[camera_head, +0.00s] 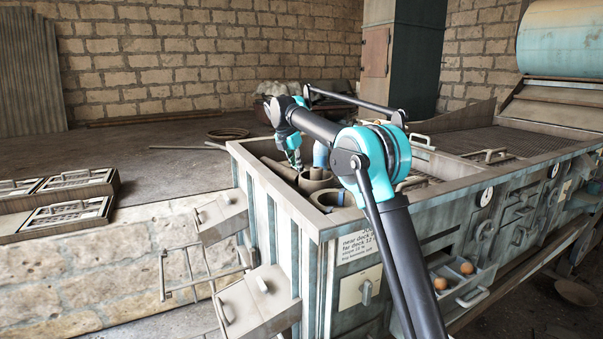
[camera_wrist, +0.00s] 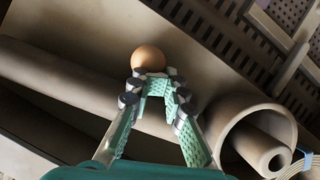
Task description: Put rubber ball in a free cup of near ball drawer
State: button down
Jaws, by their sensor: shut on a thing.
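My gripper (camera_wrist: 151,80) is shut on an orange-brown rubber ball (camera_wrist: 149,58), which sits at the fingertips in the wrist view. In the head view my gripper (camera_head: 295,163) is small and points down over the left end of the machine's top bin, among pipes. The ball cannot be made out there. An open ball drawer (camera_head: 481,289) sticks out low on the machine's front, right of my arm, with two orange balls in it. My gripper is up and to the left of this drawer, well apart from it. Its left part is partly hidden by my arm.
Grey pipes (camera_wrist: 60,80) lie beneath my gripper, and upright tubes (camera_head: 316,181) stand beside it. The bin's raised rim (camera_head: 275,208) and the front panel with knobs (camera_head: 485,215) lie between my gripper and the drawer. Latticed trays (camera_head: 68,213) lie at far left.

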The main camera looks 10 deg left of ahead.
notch_tip(320, 180, up, 10)
jog(key=shift+f, duration=0.25)
jog(key=shift+d, duration=0.1)
jog(key=shift+c, duration=2.3)
grip_release()
